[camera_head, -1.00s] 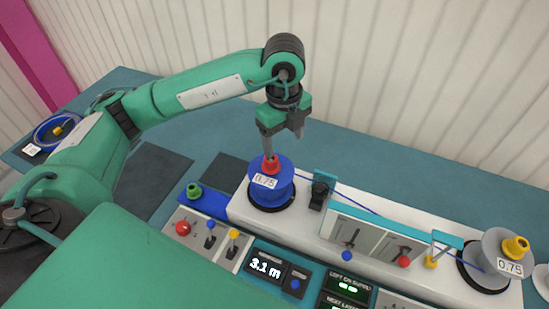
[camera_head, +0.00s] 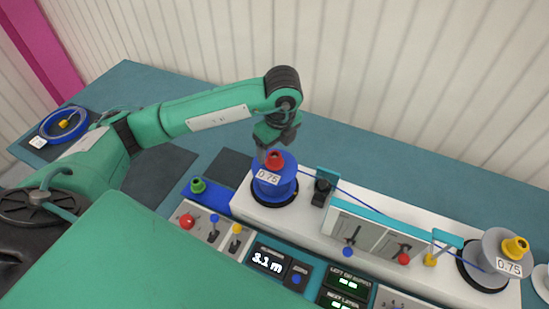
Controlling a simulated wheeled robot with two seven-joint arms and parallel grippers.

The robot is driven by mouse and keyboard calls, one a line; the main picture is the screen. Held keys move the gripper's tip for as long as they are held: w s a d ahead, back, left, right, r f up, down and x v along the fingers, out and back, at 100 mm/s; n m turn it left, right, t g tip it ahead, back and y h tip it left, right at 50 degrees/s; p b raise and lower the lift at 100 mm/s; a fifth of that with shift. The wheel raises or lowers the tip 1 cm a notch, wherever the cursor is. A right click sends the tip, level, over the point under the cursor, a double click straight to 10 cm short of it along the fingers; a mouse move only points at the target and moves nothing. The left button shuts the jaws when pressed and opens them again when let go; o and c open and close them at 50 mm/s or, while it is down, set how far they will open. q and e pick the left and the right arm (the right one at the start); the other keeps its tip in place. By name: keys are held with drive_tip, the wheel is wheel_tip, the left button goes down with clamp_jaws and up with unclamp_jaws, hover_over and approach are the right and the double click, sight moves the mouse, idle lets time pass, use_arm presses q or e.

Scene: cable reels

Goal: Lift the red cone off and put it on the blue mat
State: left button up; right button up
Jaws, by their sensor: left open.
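The red cone (camera_head: 274,160) sits on top of the blue reel (camera_head: 286,186), which carries a 0.75 label and stands on the white machine bed. My left gripper (camera_head: 273,151) is open, low at the cone, with one finger to the left of it. The other finger is hard to make out, and I cannot tell whether the fingers touch the cone. The blue mat (camera_head: 216,202) lies left of the reel, with a green cone (camera_head: 198,185) on its left part. My right gripper is not in view.
A grey reel (camera_head: 488,253) with a yellow cone (camera_head: 515,247) stands at the far right. A blue cable runs from the blue reel past the guide posts. A control panel with levers and a 3.1 m display (camera_head: 269,262) is in front. Dark pads lie left.

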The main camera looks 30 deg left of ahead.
sight(275, 156)
use_arm(q)
drive_tip(key=shift+f+p, duration=0.25)
drive_tip(key=shift+p, duration=0.1)
wheel_tip(275, 156, down, 3)
drive_tip(key=shift+w+a+f+p, duration=0.1)
drive_tip(key=shift+f+p, duration=0.05)
drive_tip(key=shift+p, duration=0.85)
drive_tip(key=shift+f, duration=0.65)
drive_tip(key=c, duration=1.1)
drive_tip(key=shift+o, duration=0.2)
drive_tip(key=shift+w+r, duration=0.1)
drive_tip(key=shift+r, duration=0.5)
wheel_tip(275, 156, up, 8)
drive_tip(key=b, duration=0.3)
wheel_tip(275, 156, up, 11)
drive_tip(key=shift+b, duration=0.3)
